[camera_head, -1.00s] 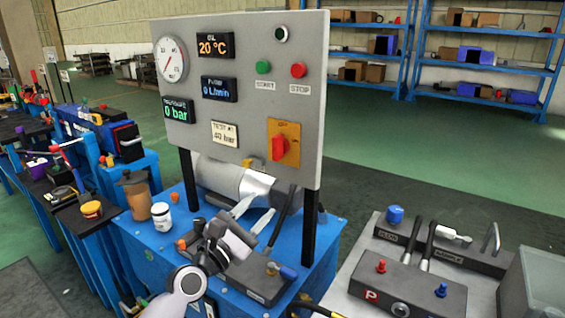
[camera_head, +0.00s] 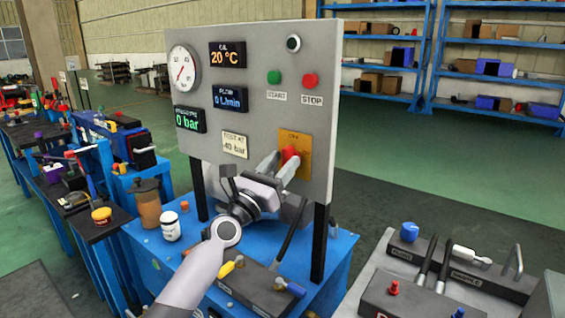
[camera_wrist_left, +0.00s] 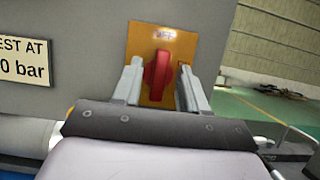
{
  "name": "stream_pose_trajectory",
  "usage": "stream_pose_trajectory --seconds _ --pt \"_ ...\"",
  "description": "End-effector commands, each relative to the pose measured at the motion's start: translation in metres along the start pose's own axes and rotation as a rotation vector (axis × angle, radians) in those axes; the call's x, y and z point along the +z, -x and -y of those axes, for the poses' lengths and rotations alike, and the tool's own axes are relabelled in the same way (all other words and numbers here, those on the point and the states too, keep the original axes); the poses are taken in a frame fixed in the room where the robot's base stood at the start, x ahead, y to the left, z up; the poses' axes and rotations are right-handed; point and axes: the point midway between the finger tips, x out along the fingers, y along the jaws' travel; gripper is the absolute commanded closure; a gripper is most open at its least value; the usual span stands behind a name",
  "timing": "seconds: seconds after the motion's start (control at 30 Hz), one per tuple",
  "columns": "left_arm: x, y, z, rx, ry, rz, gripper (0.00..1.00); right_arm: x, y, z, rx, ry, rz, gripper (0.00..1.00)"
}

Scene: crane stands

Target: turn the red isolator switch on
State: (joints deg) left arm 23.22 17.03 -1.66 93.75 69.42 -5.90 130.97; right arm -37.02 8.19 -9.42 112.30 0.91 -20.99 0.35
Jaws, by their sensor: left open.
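The red isolator switch (camera_head: 291,155) sits on a yellow plate (camera_head: 303,143) at the lower right of the grey panel. In the left wrist view the red handle (camera_wrist_left: 157,76) stands upright, below a label that seems to read OFF. My left gripper (camera_head: 280,164) is open in front of the switch. In the wrist view its two fingers (camera_wrist_left: 158,84) stand on either side of the red handle, with a visible gap on each side. The fingers partly cover the switch in the head view. My right gripper is not in view.
The grey panel (camera_head: 250,60) carries a dial, displays, a green START button (camera_head: 274,77) and a red STOP button (camera_head: 310,81). Below, the blue bench (camera_head: 325,262) holds a white jar (camera_head: 170,226) and a brown container (camera_head: 147,205). A grey bench with fittings stands right.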

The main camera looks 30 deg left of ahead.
Motion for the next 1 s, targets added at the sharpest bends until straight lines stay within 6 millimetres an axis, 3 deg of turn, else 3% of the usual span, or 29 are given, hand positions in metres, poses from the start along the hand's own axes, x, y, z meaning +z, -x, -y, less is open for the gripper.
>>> stream_pose_trajectory --seconds 0.4,0.47,0.53,0.57,1.0 --pt "-0.0001 -0.0074 0.0000 0.000 -0.002 -0.001 0.57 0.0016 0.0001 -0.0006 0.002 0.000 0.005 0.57" --pt "-0.0001 -0.0073 0.0000 0.000 -0.002 -0.001 0.74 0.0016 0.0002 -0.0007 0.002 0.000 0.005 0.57" --pt "0.0000 -0.0073 0.0000 0.000 -0.002 -0.001 0.96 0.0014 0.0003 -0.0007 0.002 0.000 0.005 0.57" --pt "0.0000 -0.0073 0.0000 0.000 -0.002 -0.001 1.00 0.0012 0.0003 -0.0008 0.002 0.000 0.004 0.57" --pt "-0.0018 -0.0063 -0.0003 -0.027 -0.067 0.001 1.00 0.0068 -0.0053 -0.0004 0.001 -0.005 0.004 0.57"
